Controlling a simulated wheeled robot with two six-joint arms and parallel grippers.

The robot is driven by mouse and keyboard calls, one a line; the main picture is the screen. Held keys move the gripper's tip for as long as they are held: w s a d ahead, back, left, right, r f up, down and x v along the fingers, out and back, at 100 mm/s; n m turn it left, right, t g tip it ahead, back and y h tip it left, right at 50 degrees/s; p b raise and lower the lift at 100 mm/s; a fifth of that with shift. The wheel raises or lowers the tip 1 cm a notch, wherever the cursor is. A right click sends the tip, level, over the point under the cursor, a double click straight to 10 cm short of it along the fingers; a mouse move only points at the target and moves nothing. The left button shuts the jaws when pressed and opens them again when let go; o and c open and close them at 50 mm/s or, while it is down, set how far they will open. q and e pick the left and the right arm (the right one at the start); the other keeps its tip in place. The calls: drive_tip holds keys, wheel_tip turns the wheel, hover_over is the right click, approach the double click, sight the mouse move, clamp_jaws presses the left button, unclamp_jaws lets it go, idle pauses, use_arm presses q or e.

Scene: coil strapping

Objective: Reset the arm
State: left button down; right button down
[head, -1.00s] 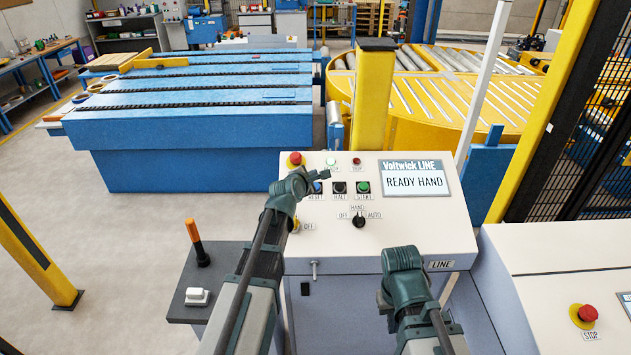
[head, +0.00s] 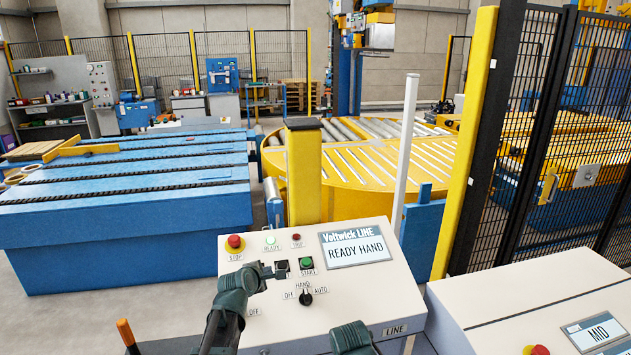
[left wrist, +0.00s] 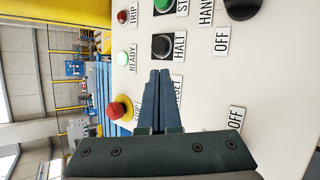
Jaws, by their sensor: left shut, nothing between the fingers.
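The control panel (head: 345,285) stands in front of me, its screen (head: 355,249) reading READY HAND. My left gripper (head: 272,271) is shut and empty over the RESET spot, just left of the black HALT button (head: 281,265). In the left wrist view its closed fingertips (left wrist: 160,73) point at the panel beside HALT (left wrist: 162,46). The RESET label is partly covered and the RESET button is hidden behind the fingers; contact cannot be told. The READY lamp (head: 270,240) glows green. My right gripper (head: 351,338) is at the bottom edge, its fingers not visible.
A red STOP button (head: 235,242) sits at the panel's upper left. The START button (head: 306,263) and HAND/AUTO selector (head: 306,298) lie right of my left gripper. A second console (head: 530,295) stands at right. A yellow post (head: 304,175) and white pole (head: 405,140) rise behind.

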use_arm(q)
drive_tip(key=s+d+f+m+g, duration=0.1)
drive_tip(key=s+d+f+m, duration=0.1)
drive_tip(key=s+d+f+m+g+b, duration=0.1)
drive_tip(key=s+d+f+m, duration=0.2)
drive_tip(key=s+d+f+m+g, duration=0.1)
drive_tip(key=s+d+f+m, duration=0.1)
drive_tip(key=s+d, duration=0.1)
drive_tip(key=shift+s+f+g+h+b, duration=0.1)
drive_tip(key=shift+f+g+h+b, duration=0.2)
drive_tip(key=shift+h+b, duration=0.1)
drive_tip(key=s+d+f+m, duration=0.1)
drive_tip(key=s+f+m+g, duration=0.1)
drive_tip(key=s, duration=0.1)
drive_tip(key=s+d+f+m+b, duration=0.1)
drive_tip(key=m, duration=0.1)
drive_tip(key=shift+s+d+g, duration=0.3)
drive_tip(key=shift+s+g, duration=0.1)
drive_tip(key=s+d+f+m+g+y+b, duration=0.1)
drive_tip(key=s+f+m+g+y, duration=0.1)
drive_tip(key=s+m, duration=0.4)
drive_tip(key=s+d+f+m+g+y+b, duration=0.1)
drive_tip(key=s+f+m+g, duration=0.3)
drive_tip(key=s, duration=0.9)
drive_tip(key=m+b, duration=0.1)
drive_tip(key=m, duration=0.2)
drive_tip(key=shift+f+m+y, duration=0.15)
drive_tip(key=shift+m+y, duration=0.15)
drive_tip(key=shift+y, duration=0.1)
